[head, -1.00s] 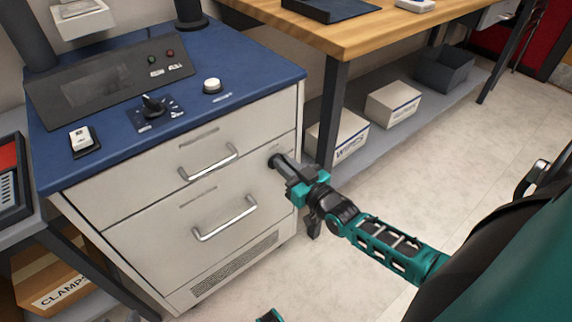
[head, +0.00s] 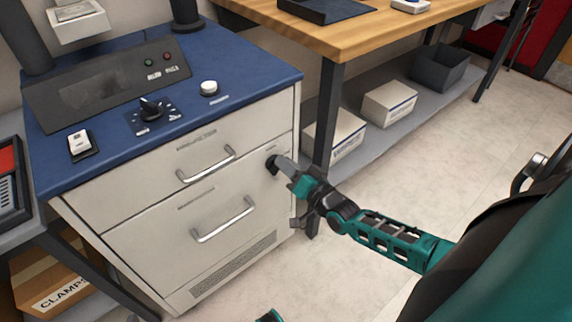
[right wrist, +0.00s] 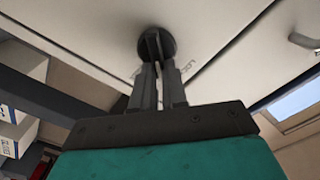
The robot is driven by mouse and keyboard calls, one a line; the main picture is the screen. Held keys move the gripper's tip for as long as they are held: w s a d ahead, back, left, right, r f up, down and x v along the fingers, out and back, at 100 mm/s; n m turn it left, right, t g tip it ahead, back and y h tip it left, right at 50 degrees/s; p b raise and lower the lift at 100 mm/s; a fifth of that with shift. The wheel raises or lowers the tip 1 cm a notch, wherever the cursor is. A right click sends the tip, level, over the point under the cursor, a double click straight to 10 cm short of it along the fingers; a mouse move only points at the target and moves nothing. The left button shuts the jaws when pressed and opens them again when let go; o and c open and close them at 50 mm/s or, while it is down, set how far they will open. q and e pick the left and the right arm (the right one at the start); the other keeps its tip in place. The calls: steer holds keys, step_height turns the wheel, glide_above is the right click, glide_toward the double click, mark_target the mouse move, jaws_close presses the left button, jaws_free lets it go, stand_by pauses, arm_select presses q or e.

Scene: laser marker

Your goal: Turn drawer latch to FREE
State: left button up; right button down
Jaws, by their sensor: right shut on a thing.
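The drawer latch is a round black knob on the right side of the white cabinet front, beside the upper drawer. It shows in the head view (head: 271,162) and in the right wrist view (right wrist: 170,42). My right gripper (head: 279,164) reaches it from the front right. In the right wrist view the two fingers (right wrist: 158,68) are closed on the knob's raised grip. The fingers hide part of the knob. Faint lettering lies beside it, too blurred to read. My left gripper is not seen; only a small teal piece shows at the bottom edge.
The cabinet has an upper drawer handle (head: 207,164) and a lower drawer handle (head: 224,220) left of the latch. Its blue top (head: 190,75) carries a control panel, a dial and a white button. A wooden bench (head: 330,35) stands behind on the right. The floor in front is clear.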

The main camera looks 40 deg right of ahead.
arm_select(q)
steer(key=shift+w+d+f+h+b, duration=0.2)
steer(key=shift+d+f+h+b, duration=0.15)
steer(key=shift+b, duration=0.9)
arm_select(e)
steer(key=shift+d+f+m, duration=0.1)
steer(key=shift+f+m, duration=0.15)
steer(key=shift+m, duration=1.35)
steer(key=shift+d+f+m, duration=0.1)
steer(key=shift+f+m, duration=0.15)
steer(key=shift+m, duration=1.35)
steer(key=shift+d+f+m, duration=0.1)
steer(key=shift+f+m, duration=0.15)
steer(key=shift+m, duration=1.35)
steer(key=c, duration=1.2)
jaws_free()
steer(key=shift+o, duration=0.2)
